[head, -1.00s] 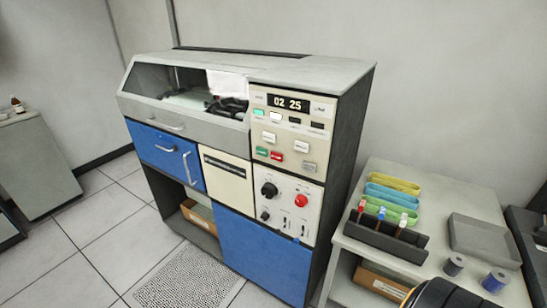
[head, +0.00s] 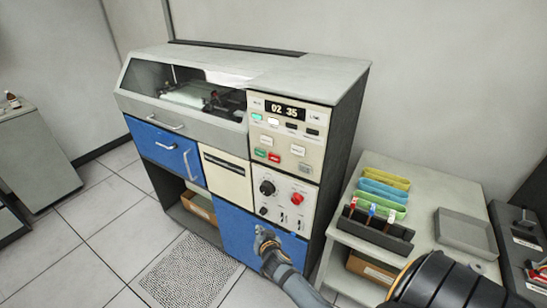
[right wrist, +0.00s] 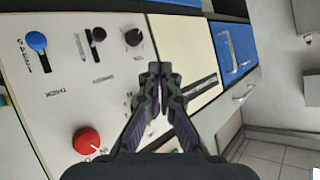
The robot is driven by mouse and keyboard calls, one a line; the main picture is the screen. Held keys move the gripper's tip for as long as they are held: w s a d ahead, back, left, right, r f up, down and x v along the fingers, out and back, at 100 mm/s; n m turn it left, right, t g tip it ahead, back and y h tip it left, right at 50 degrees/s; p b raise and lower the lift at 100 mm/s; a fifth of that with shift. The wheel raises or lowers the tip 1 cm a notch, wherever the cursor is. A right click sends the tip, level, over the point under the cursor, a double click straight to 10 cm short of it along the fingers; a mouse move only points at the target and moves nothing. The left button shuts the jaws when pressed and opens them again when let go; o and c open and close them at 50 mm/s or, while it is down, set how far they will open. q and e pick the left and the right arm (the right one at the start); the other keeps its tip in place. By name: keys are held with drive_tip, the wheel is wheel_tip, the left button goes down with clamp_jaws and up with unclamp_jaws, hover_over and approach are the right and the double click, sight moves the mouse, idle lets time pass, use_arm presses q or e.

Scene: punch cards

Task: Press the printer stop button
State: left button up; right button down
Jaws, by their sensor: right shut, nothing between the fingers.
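The printer (head: 310,72) is a grey cabinet with blue doors and cream control panels on its right front. On the upper panel a small red button (head: 274,158) sits right of a green button (head: 260,153); I cannot read their labels. The lower panel carries a round red knob (head: 297,198), which also shows in the right wrist view (right wrist: 87,142). My right gripper (head: 265,240) is shut and empty, in front of the blue lower door and below the panels. Its closed fingertips (right wrist: 158,68) show in the right wrist view. My left gripper is out of view.
A side table (head: 425,245) stands right of the printer. It holds a black rack (head: 375,233), coloured strips (head: 383,190) and a grey tray (head: 465,232). A grey mat (head: 190,275) lies on the floor in front. The space before the upper panel is clear.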

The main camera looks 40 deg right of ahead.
sight(274, 158)
drive_tip(key=w+d+r+m+t+h+p, duration=0.1)
drive_tip(key=w+r+m+t+h+p, duration=0.1)
drive_tip(key=r, duration=1.9)
drive_tip(key=shift+w+r+m+t, duration=0.35)
drive_tip(key=shift+w+m+t, duration=0.3)
drive_tip(key=shift+m, duration=0.45)
drive_tip(key=shift+s, duration=0.1)
drive_tip(key=w+d, duration=0.3)
drive_tip(key=d, duration=0.5)
drive_tip(key=shift+w, duration=0.2)
drive_tip(key=shift+d, duration=0.1)
drive_tip(key=shift+d, duration=0.1)
drive_tip(key=shift+w+d, duration=0.15)
drive_tip(key=shift+d, duration=0.15)
